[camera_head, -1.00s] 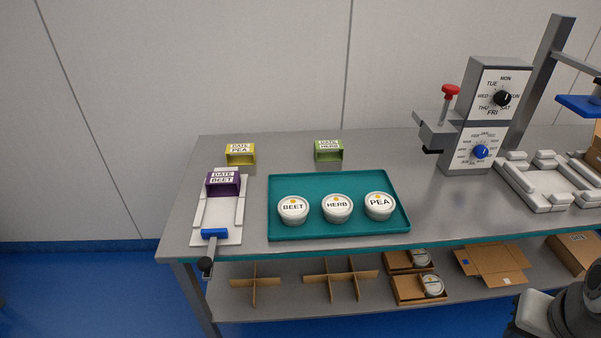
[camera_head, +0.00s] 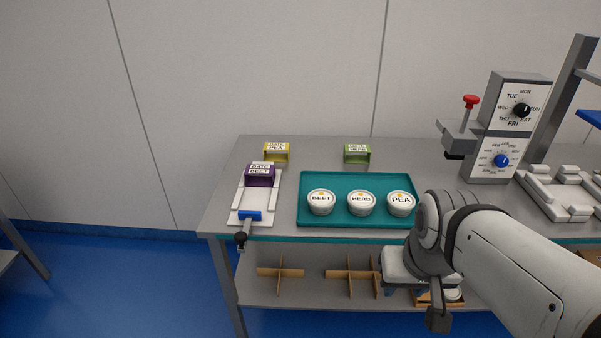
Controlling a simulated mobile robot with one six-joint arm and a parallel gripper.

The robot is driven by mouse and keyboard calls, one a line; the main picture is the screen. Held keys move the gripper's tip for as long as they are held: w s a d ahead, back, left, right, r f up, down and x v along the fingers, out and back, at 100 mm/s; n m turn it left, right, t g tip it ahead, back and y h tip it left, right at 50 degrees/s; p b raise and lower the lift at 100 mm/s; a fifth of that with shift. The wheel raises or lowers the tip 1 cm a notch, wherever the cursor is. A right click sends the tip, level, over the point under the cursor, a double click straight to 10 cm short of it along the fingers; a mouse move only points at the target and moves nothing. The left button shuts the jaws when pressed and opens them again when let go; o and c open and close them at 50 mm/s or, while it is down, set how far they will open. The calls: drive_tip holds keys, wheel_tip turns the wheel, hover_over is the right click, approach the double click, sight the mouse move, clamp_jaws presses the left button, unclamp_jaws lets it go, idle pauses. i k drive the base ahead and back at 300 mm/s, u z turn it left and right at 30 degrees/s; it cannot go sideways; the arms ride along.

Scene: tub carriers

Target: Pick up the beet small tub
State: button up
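The beet small tub (camera_head: 321,203) is a round white tub with a lid labelled BEET. It stands upright at the left of a row of tubs on the teal tray (camera_head: 345,179). The herb tub (camera_head: 361,204) is in the middle and the pea tub (camera_head: 400,204) is at the right. My arm reaches in from the lower right, in front of the table's edge. My gripper's fingers cannot be made out; the arm's end is below and right of the beet tub, apart from it.
A purple DATE BEET sleeve (camera_head: 262,175) sits on a white fixture with a blue-handled lever (camera_head: 250,216). Yellow (camera_head: 276,152) and green (camera_head: 357,153) sleeves stand behind. A dial machine (camera_head: 492,150) and a white fixture (camera_head: 558,196) are at right. Cardboard dividers (camera_head: 281,272) lie on the lower shelf.

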sight(321, 202)
drive_tip(key=u, duration=0.05)
drive_tip(key=i, duration=1)
